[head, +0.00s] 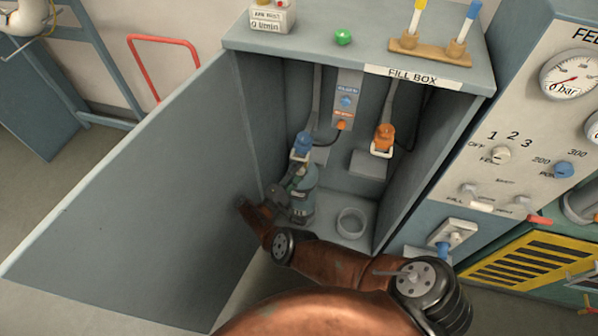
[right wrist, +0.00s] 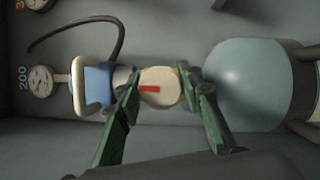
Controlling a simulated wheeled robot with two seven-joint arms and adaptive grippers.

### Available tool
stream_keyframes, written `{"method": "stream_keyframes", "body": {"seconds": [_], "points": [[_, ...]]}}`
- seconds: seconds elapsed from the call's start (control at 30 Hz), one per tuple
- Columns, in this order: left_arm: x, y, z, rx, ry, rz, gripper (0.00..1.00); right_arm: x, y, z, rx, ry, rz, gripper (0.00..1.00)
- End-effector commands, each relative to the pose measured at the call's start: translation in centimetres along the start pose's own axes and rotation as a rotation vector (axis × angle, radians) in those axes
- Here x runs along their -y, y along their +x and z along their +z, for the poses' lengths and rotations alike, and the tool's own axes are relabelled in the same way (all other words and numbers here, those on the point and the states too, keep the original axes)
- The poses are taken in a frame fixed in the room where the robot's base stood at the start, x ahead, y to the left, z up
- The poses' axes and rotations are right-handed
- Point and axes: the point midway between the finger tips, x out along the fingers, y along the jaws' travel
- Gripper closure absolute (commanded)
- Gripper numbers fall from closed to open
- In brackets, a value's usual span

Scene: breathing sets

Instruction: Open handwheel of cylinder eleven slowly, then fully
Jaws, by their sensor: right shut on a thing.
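A blue-green cylinder (head: 303,178) stands inside the open fill box, at the left; it also shows in the right wrist view as a pale blue rounded body (right wrist: 245,85). My right gripper (head: 283,196) reaches in from the lower front. In the right wrist view its green fingers (right wrist: 158,82) are shut on the handwheel, one on each side. In the head view the handwheel is hidden by the gripper. My left gripper is not in view.
The fill box door (head: 120,190) stands open at the left, close to my right arm. A blue connector with a pale yoke (head: 302,146) is above the cylinder. An orange connector (head: 383,138) and an empty ring holder (head: 351,222) are to the right. A control panel (head: 540,130) stands further right.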

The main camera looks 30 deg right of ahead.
Motion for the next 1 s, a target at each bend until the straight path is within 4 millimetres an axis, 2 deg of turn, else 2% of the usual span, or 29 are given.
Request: {"method": "stream_keyframes", "body": {"seconds": [0.53, 0.57, 0.8, 1.0], "points": [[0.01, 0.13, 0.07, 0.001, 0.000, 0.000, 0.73, -0.30, 0.11, -0.23, -0.006, -0.019, 0.013, 0.90], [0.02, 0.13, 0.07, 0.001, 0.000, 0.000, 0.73, -0.30, 0.11, -0.23, -0.005, -0.019, 0.013, 0.64], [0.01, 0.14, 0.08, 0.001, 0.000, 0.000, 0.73, -0.15, 0.08, -0.09, -0.002, -0.020, 0.011, 0.48], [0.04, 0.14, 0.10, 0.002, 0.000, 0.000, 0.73, -0.08, 0.05, -0.05, -0.002, -0.020, 0.010, 0.48]]}}
